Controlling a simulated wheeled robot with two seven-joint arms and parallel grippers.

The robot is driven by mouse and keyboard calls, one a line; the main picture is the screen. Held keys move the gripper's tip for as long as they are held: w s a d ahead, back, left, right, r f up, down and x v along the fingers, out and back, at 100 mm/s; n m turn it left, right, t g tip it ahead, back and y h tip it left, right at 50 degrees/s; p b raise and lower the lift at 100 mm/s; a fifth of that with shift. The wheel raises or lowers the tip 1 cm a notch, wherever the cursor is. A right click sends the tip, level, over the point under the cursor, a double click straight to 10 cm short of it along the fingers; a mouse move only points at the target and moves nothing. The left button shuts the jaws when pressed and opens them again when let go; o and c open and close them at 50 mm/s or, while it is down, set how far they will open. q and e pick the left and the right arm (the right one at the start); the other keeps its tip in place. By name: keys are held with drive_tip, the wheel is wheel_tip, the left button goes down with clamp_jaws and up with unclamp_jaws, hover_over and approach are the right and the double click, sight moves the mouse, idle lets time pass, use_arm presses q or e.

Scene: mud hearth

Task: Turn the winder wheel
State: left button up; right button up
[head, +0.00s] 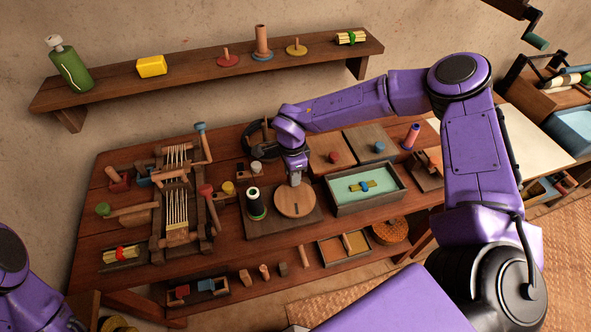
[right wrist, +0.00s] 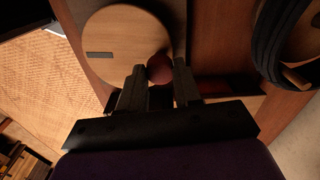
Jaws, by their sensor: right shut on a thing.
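The winder wheel (head: 294,203) is a round, light wooden disc lying flat on a dark board (head: 262,222) at the middle of the bench. In the right wrist view the wheel (right wrist: 112,32) shows a dark slot on its face and a dark red knob (right wrist: 160,67) near its rim. My right gripper (head: 295,181) reaches down from above to the wheel's far edge. Its two fingers stand on either side of the knob and are shut on it; in the head view the gripper hides the knob. My left gripper is out of the picture; only purple arm parts show at lower left.
A green-lined tray (head: 342,208) holding a tied bundle sits close at right. A wooden loom frame (head: 163,215) fills the left of the bench. A black ring (head: 247,140) lies behind.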

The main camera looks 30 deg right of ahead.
drive_tip(key=shift+w+a+r+n, duration=0.1)
drive_tip(key=shift+w+a+n, duration=0.1)
drive_tip(key=shift+n, duration=0.3)
drive_tip(key=o, duration=1)
drive_tip(key=shift+o, duration=0.2)
wheel_tip(320, 180, up, 10)
drive_tip(key=b, duration=0.2)
drive_tip(key=shift+r, duration=0.25)
